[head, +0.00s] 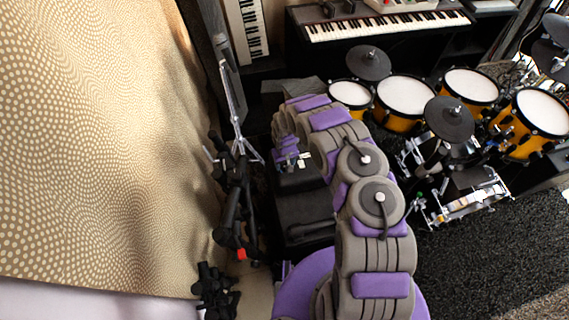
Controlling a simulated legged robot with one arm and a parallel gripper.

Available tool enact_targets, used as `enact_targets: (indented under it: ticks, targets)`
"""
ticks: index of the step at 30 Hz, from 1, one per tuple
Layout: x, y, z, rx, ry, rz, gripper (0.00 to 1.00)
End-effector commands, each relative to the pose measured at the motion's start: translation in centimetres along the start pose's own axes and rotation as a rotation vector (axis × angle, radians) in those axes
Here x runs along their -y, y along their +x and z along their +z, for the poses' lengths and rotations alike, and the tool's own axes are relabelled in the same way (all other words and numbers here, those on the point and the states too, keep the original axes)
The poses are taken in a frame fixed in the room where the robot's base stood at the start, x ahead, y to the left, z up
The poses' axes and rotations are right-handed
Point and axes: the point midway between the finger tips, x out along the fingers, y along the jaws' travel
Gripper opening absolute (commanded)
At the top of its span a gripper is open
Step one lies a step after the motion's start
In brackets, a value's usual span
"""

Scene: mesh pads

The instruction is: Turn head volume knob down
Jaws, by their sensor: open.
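My gripper (292,162) is at the end of my purple and grey arm, which bends over and points down. It is above or against the top of a small black box (300,182), likely the amp head. The gripper is open, though its fingers are small here. I cannot make out the volume knob; it is too small or hidden by my gripper. I cannot tell whether the fingers touch the box. A larger black cabinet (305,214) stands just below the box in the picture, partly behind my arm.
Black stands (236,205) crowd the left side, beside a dotted curtain (95,140). A yellow drum kit (405,103) with pedals stands to the right. Keyboards (388,27) are at the back. Dark carpet (480,250) at the lower right is clear.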

Motion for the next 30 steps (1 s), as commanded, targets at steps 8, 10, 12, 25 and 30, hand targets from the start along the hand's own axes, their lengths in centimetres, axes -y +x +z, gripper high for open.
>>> enact_targets:
  ticks: [8, 10, 12, 25, 30]
  targets:
    - [-0.01, -0.02, 0.02, 0.000, 0.000, 0.000, 0.46]
    - [-0.01, -0.03, 0.02, 0.000, 0.000, 0.000, 0.40]
    - [-0.01, -0.03, 0.03, 0.001, 0.000, 0.000, 0.33]
    - [0.02, -0.08, 0.04, 0.001, -0.012, 0.000, 0.03]
    - [0.06, -0.13, 0.14, 0.002, -0.088, -0.002, 0.03]
